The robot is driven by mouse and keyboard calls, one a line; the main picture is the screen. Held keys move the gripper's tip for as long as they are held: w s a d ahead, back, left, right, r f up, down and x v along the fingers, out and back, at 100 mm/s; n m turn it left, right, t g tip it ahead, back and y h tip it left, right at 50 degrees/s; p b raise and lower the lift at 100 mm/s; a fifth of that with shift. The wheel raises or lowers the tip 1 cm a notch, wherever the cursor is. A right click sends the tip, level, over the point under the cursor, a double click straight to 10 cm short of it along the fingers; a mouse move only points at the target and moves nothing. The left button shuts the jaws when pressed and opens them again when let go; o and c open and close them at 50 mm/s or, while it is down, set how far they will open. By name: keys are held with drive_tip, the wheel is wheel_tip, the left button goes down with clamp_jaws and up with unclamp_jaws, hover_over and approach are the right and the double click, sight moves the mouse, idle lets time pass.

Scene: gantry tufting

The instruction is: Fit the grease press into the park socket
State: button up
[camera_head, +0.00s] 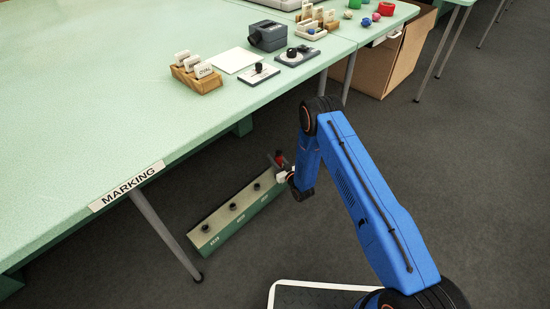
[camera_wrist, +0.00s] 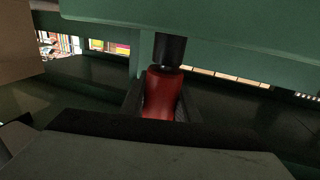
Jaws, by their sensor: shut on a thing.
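The grease press looks to be the red cylinder (camera_wrist: 162,95) with a black end (camera_wrist: 170,50) in the wrist view. My gripper (camera_wrist: 163,106) is shut on its red body, one dark finger on each side. In the head view my gripper (camera_head: 283,166) is low, at the far right end of a green rail, with a bit of red (camera_head: 279,156) showing there. The rail (camera_head: 225,232) carries several dark round sockets (camera_head: 231,206) and small unreadable labels. I cannot tell which is the park socket, or whether the black end touches the green part (camera_wrist: 230,25) above it.
The pale green marking table (camera_head: 90,110) stands above and left of the rail, its leg (camera_head: 165,235) close to the rail's near end. Card holders (camera_head: 197,75), a grey device (camera_head: 268,36) and small fixtures sit on it. A cardboard box (camera_head: 385,62) stands behind. The floor at right is clear.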

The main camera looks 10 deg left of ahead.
drive_tip(key=shift+f, duration=0.3)
drive_tip(key=o, duration=1.3)
drive_tip(key=shift+c, duration=0.2)
drive_tip(key=v, duration=1.7)
drive_tip(key=shift+s+d, duration=0.15)
